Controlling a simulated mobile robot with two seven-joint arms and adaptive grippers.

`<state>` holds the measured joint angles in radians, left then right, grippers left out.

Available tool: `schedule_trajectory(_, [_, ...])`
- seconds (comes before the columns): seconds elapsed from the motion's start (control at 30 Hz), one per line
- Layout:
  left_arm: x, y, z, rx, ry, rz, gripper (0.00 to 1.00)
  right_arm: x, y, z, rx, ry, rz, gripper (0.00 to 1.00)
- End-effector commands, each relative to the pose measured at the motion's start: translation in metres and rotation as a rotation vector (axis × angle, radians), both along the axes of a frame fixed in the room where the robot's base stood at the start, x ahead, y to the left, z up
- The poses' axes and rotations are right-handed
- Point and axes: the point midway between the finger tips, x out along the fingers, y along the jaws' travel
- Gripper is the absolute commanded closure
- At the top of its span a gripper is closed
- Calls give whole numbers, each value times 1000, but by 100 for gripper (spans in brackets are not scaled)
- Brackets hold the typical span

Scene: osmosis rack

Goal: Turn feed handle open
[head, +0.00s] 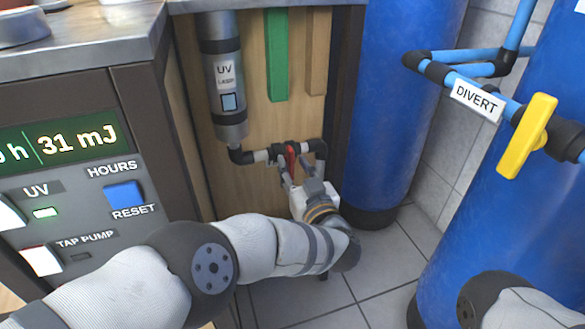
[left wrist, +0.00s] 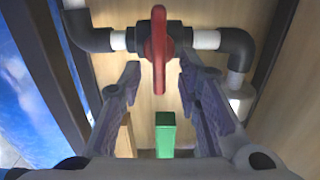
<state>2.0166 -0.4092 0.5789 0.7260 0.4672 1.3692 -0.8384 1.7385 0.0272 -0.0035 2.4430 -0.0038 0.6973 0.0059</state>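In the left wrist view the red handle (left wrist: 158,50) stands crosswise to the pipe. My left gripper (head: 288,175) is just in front of the handle. In the left wrist view my left gripper (left wrist: 159,78) is open, with one finger on each side of the handle's line and gaps to both. My right gripper is out of view; only part of my right arm shows at the lower right.
The UV cylinder (head: 224,85) hangs above the pipe. A green strip (head: 277,55) is on the wooden panel. Blue tanks (head: 395,100) stand to the right. A yellow handle (head: 527,135) is on the pipe labelled DIVERT (head: 477,99). A control panel (head: 85,160) is at left.

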Motion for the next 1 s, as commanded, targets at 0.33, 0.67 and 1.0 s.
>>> schedule_trajectory(0.33, [16,5,0,0,0,-1,69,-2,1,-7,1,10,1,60])
schedule_trajectory(0.67, [16,5,0,1,1,-1,100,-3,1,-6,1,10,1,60])
schedule_trajectory(1.0, [16,6,-1,-52,-15,-1,100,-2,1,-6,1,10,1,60])
